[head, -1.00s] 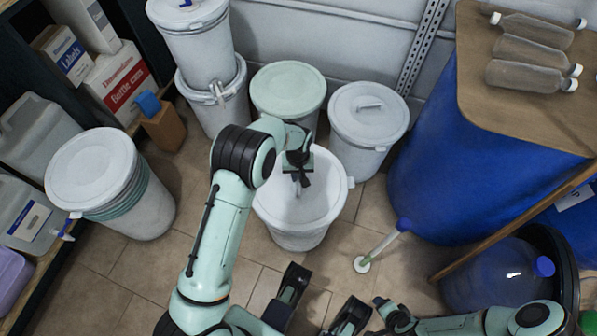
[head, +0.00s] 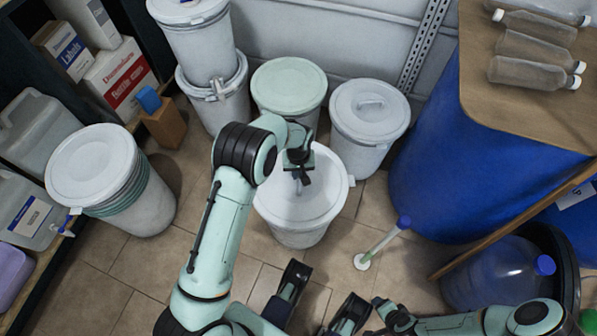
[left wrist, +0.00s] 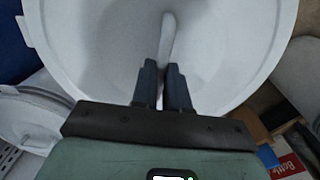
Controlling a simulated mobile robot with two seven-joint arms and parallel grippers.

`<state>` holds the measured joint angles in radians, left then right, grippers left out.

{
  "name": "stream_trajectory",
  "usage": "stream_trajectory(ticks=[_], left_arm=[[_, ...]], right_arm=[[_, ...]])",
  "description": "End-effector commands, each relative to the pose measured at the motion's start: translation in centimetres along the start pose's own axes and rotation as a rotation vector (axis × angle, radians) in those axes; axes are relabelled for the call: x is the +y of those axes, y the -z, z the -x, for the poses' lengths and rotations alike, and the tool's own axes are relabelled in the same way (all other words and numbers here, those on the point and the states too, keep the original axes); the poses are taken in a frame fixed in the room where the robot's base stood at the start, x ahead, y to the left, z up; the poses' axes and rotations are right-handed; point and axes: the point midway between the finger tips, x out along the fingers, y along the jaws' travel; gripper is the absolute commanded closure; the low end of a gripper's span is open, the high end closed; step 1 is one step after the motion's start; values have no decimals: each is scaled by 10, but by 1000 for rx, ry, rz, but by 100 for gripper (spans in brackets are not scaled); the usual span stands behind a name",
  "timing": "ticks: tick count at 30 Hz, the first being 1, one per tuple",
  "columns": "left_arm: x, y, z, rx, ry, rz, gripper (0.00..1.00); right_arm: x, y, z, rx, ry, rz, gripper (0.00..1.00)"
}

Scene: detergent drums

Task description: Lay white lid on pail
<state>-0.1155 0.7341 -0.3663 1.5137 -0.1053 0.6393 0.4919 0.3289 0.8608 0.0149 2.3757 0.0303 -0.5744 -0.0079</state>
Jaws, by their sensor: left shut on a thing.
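The white lid (head: 325,190) covers the mouth of the white pail (head: 298,238) at the centre of the head view. It looks about level, on or very close to the rim; a gap cannot be made out. My left gripper (head: 302,178) is above the lid's middle, shut on its upright handle. In the left wrist view the lid (left wrist: 235,50) fills most of the picture, with the handle between my left fingertips (left wrist: 164,68). My right gripper (head: 322,292) is at the bottom of the head view, its two dark fingers apart and empty.
Lidded pails stand close behind, one with a pale green lid (head: 289,87) and one with a grey-white lid (head: 362,118). Another lidded pail (head: 95,165) stands left. A blue drum (head: 425,180) is at right. A stick-like tool (head: 380,246) leans by it.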

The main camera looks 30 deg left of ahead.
Motion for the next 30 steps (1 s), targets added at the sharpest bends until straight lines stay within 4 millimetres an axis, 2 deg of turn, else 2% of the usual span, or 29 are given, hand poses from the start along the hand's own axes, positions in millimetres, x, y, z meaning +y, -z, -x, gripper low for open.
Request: stream_trajectory(ticks=[30], left_arm=[[0, 0, -8, 1, 0, 0, 100]], right_arm=[[1, 0, -4, -1, 0, 0, 35]])
